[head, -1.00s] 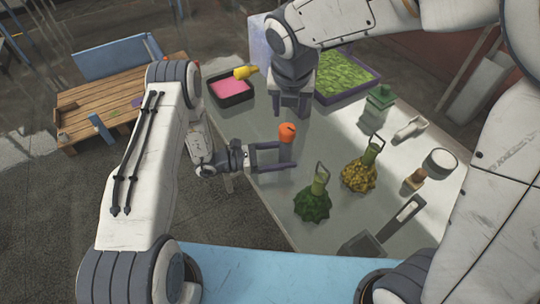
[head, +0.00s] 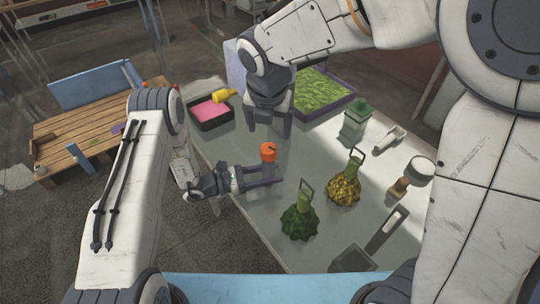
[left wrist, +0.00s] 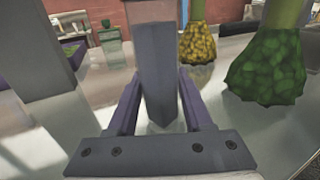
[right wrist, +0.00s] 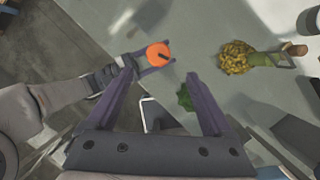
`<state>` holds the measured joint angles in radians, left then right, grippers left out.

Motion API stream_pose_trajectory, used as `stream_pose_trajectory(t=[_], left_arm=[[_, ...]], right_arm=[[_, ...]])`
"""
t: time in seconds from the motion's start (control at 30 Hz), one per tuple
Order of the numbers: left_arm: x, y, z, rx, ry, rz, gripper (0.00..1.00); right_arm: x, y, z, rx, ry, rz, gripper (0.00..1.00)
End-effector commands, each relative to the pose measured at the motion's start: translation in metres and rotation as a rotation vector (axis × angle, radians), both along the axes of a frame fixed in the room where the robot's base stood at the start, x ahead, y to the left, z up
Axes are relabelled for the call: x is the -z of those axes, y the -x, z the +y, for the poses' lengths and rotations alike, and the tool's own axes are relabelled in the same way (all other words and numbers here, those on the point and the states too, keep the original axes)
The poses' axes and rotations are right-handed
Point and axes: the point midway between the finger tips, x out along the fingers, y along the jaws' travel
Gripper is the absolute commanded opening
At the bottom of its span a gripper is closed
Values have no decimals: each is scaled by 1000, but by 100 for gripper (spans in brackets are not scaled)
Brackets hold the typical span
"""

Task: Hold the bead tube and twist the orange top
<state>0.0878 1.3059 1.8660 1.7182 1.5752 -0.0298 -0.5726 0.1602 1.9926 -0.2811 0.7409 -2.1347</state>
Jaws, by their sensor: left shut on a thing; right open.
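The bead tube stands upright on the table, its orange top (head: 268,150) showing in the head view. In the left wrist view the tube (left wrist: 157,70) is grey with a paler upper part and stands between the fingers. My left gripper (head: 265,178) is shut on the tube below the top; it also shows in the left wrist view (left wrist: 160,80). My right gripper (head: 269,130) is open and points down just above the orange top. In the right wrist view the orange top (right wrist: 158,54) lies near the fingertips, with nothing held. The tube's lower part is hidden in the head view.
A green flask (head: 299,222) and a yellow flask (head: 343,190) stand to the right. A pink tray (head: 212,110) and a green tray (head: 318,94) are behind. A grey scoop (head: 370,245) lies near the front right. Bare table surrounds the tube.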

Motion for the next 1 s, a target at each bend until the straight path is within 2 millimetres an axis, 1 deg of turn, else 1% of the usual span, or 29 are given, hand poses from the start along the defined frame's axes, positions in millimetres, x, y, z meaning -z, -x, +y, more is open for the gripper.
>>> stream_pose_trajectory(t=[0.3,0.53,0.8,0.9,1.0], left_arm=[[0,0,0,0,0,0,0],[0,0,0,0,0,0,0],[0,0,0,0,0,0,0],[0,0,0,0,0,0,0],[0,0,0,0,0,0,0]], right_arm=[[-4,-15,-2,761,-199,63,86],[-8,-23,-2,1335,-317,95,86],[-13,-31,-2,2006,-408,108,86],[-15,-34,-1,2230,-427,105,86],[-16,-35,0,2412,-437,95,86]])
